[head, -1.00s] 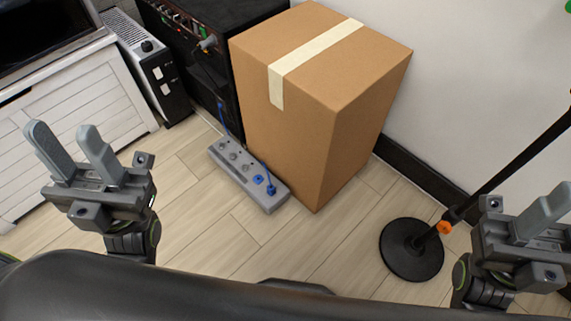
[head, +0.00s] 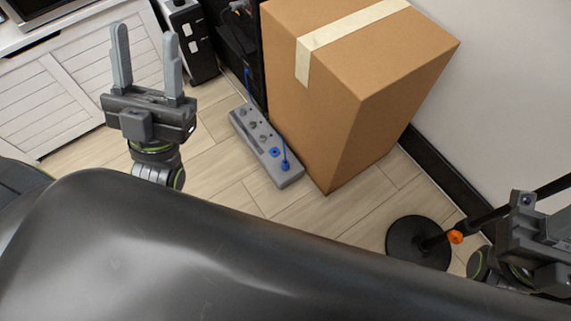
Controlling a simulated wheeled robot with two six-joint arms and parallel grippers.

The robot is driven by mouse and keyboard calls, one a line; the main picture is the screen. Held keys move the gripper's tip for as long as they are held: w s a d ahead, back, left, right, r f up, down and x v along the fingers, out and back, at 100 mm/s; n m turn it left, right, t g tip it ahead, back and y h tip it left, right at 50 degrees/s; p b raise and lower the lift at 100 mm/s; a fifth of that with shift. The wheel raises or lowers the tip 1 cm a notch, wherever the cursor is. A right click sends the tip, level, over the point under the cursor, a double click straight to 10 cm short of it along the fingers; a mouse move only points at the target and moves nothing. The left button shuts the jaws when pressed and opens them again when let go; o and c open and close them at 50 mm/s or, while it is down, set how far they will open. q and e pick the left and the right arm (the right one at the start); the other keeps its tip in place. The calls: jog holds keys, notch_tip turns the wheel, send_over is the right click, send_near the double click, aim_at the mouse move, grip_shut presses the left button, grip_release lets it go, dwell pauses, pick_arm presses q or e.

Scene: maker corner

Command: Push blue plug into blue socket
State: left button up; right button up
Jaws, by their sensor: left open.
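A grey power strip (head: 250,133) lies on the floor against the cardboard box. A blue socket (head: 275,152) shows on its top, toward the near end. My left gripper (head: 146,32) is open and empty, fingers pointing up in the picture, well left of the strip. My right gripper (head: 540,240) is cut by the right edge and its fingers are hidden.
The tall cardboard box (head: 345,85) stands right behind the strip. A black stand base (head: 412,243) with a slanting pole is at the right. A white slatted cabinet (head: 95,85) and a heater (head: 188,35) stand at the left. The floor before the strip is clear.

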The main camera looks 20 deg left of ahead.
pick_arm(q)
jog(key=w+a+f+n+g+y, duration=0.2)
jog(key=w+f+g+y, duration=0.15)
jog(key=f+g, duration=0.4)
jog(key=w+a+f+n+g+y, duration=0.2)
jog(key=w+f+g, duration=0.3)
jog(key=f, duration=0.6)
jog(key=s+f+m+g, duration=0.1)
jog(key=s+f+g, duration=0.25)
jog(key=f, duration=0.35)
jog(key=s+f+m+g, duration=0.1)
jog(key=s+f+g, duration=0.1)
jog(key=f+g, duration=0.45)
jog(key=s+f+m+g, duration=0.1)
jog(key=s+f+g, duration=0.15)
jog(key=f, duration=0.55)
jog(key=w+d+f+m+g+h, duration=0.2)
jog(key=w+d+f+m+g, duration=0.1)
jog(key=w+f+m, duration=0.55)
jog(key=w+d+m+g, duration=0.1)
jog(key=w+d+m, duration=0.3)
jog(key=w+m, duration=0.3)
jog(key=w+d+f+m+g, duration=0.1)
jog(key=w+d+m, duration=0.4)
jog(key=w+m, duration=0.2)
jog(key=shift+w+d+f+b, duration=0.15)
jog(key=shift+w+d+b, duration=0.15)
jog(key=shift+w+b, duration=0.15)
